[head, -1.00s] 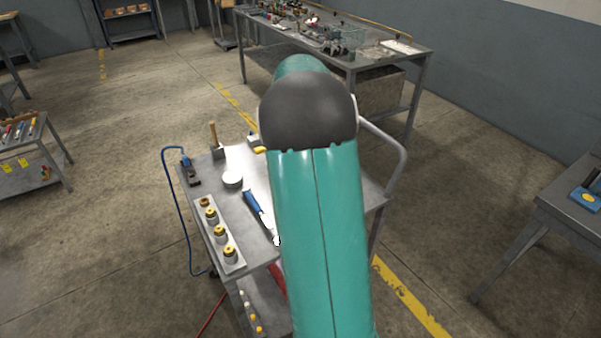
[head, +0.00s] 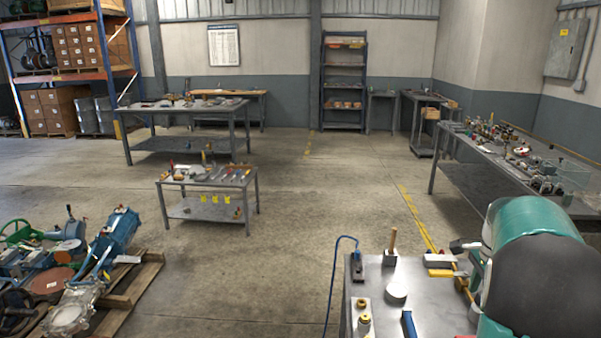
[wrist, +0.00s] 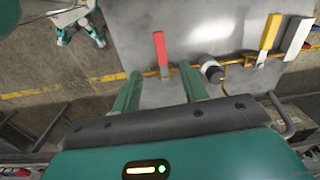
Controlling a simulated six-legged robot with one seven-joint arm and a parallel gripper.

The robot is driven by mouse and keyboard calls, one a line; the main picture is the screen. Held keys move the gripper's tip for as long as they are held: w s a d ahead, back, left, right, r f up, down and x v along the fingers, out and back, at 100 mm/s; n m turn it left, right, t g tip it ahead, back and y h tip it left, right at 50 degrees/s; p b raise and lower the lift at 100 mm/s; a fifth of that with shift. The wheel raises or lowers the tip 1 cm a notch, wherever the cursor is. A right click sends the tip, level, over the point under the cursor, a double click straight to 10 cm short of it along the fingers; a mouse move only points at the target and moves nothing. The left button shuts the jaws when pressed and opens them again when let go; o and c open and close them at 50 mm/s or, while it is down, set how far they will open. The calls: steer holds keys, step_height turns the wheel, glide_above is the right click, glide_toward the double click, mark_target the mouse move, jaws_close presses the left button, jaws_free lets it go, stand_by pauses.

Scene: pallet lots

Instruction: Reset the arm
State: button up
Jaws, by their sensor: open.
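My gripper (wrist: 160,68) shows in the wrist view with its two green fingers spread apart. Nothing is held between them. In the head view my teal and black arm fills the lower right corner, over the right side of the metal cart (head: 433,290). The gripper itself cannot be made out there.
The cart carries a wooden-handled tool (head: 391,243), a white round container (head: 396,294) and a blue-handled tool (head: 408,324). A long workbench (head: 480,178) stands behind the arm. Loaded pallets (head: 110,310) are at lower left. Open floor (head: 270,275) lies between.

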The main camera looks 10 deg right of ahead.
steer(key=s+a+r+n+t, duration=0.1)
steer(key=s+a+r+n, duration=0.15)
steer(key=a, duration=0.35)
steer(key=s+a+r+n+t, duration=0.1)
steer(key=a+r+n, duration=0.25)
steer(key=a, duration=0.35)
steer(key=s+a+r+n+t, duration=0.1)
steer(key=s+a+r+n, duration=0.15)
steer(key=a, duration=0.35)
steer(key=s+a+f+n+t, duration=0.1)
steer(key=s+a+n+t, duration=0.1)
steer(key=s+a+n, duration=0.9)
steer(key=s+a, duration=0.1)
steer(key=a, duration=0.1)
steer(key=shift+s+a+f, duration=0.15)
steer(key=shift+a, duration=0.25)
